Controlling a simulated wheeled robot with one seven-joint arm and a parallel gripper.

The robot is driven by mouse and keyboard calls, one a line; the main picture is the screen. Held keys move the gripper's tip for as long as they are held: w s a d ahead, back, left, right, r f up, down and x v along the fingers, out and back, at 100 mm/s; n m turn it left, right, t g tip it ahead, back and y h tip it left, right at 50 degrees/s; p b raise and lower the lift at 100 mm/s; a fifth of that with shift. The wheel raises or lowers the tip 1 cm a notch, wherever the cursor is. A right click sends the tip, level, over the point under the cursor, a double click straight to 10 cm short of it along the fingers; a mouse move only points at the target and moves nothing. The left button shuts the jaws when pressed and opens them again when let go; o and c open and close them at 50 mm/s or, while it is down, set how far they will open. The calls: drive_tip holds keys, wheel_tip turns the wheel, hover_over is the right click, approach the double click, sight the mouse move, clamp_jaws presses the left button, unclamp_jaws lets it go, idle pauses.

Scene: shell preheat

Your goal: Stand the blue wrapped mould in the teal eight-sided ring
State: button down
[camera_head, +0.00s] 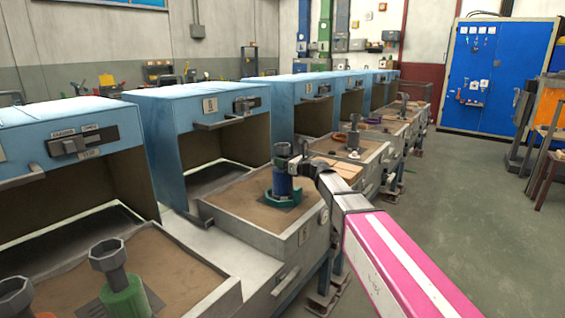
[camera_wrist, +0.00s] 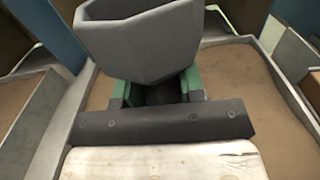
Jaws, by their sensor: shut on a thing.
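The blue wrapped mould (camera_head: 282,184) is upright in the head view, with a grey faceted cup (camera_head: 282,150) on top. My gripper (camera_head: 300,166) reaches in from the right and is shut on the mould just below the cup. In the wrist view the cup (camera_wrist: 145,45) stands ahead of the gripper's dark bar and hides most of the mould. Green pieces show on both sides of the neck.
The ring's sand tray (camera_head: 313,223) has raised grey walls, with bare sand around the ring. A blue open-fronted oven (camera_head: 204,97) stands behind it. Pale boards (camera_head: 340,168) lie to the right.

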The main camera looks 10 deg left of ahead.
drive_tip(key=shift+f, duration=0.25)
drive_tip(key=c, duration=0.7)
unclamp_jaws()
drive_tip(key=shift+s+d+r, duration=0.1)
drive_tip(key=shift+d+r, duration=0.05)
drive_tip(key=shift+r, duration=0.2)
drive_tip(key=v, duration=1.1)
drive_tip(key=shift+s+d+f, duration=0.1)
drive_tip(key=shift+d, duration=0.2)
